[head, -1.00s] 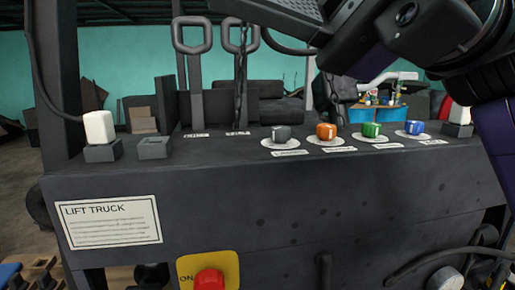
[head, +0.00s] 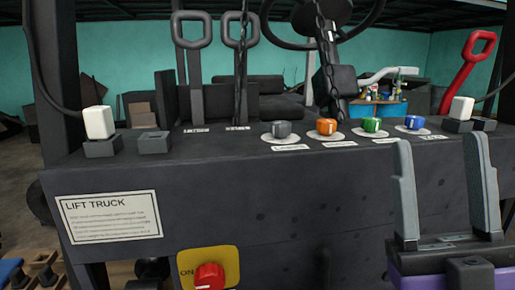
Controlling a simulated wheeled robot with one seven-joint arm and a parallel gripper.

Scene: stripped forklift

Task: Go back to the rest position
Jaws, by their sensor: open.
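My gripper (head: 440,195) is in the lower right of the head view, in front of the forklift's dark panel (head: 280,220). Its two grey fingers point up, stand apart and hold nothing between them. I cannot tell how far the fingers are from the panel face.
The panel top carries a grey knob (head: 282,130), an orange knob (head: 326,127), a green knob (head: 372,125) and a blue knob (head: 414,123). White blocks sit at the left (head: 99,123) and right (head: 461,108). A red button (head: 209,276) is low in front. A red lever (head: 468,72) stands far right.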

